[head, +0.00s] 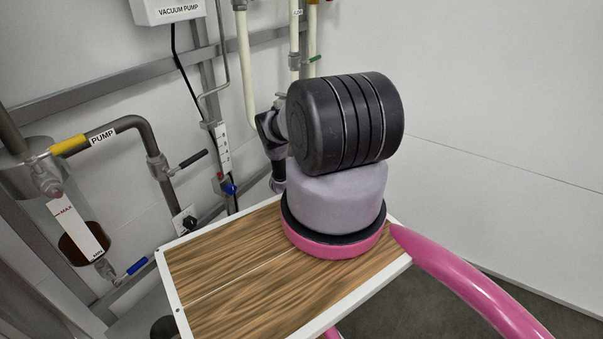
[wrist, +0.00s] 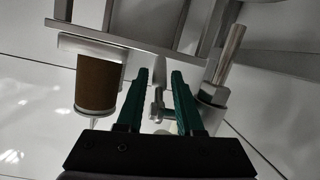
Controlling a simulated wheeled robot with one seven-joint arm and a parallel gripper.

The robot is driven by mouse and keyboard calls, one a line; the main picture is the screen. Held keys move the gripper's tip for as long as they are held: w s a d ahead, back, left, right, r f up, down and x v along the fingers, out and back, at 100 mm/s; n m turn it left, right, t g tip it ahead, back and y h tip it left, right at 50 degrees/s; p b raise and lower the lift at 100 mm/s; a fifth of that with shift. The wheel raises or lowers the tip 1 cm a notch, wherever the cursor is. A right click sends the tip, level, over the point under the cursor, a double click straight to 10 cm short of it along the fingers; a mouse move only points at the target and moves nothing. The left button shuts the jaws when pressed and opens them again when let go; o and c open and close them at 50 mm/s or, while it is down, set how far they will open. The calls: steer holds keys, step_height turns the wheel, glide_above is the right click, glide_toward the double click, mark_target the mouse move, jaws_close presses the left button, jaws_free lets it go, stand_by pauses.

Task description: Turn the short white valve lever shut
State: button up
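In the wrist view my gripper (wrist: 163,75) has two green fingers standing apart. A small pale, metallic piece (wrist: 157,108) shows in the gap between them, beside a pipe fitting. It may be the short white valve lever, but the dark picture does not make this certain. I cannot tell whether the fingers touch it. No white lever stands out clearly there.
In the wrist view a brown cylinder (wrist: 97,84) hangs left of the fingers and a metal pipe (wrist: 229,52) with a nut is at right. In the head view a black lever (head: 193,158), blue lever (head: 137,266) and green lever (head: 315,58) sit on the pipes.

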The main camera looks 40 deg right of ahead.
steer(key=v, duration=0.7)
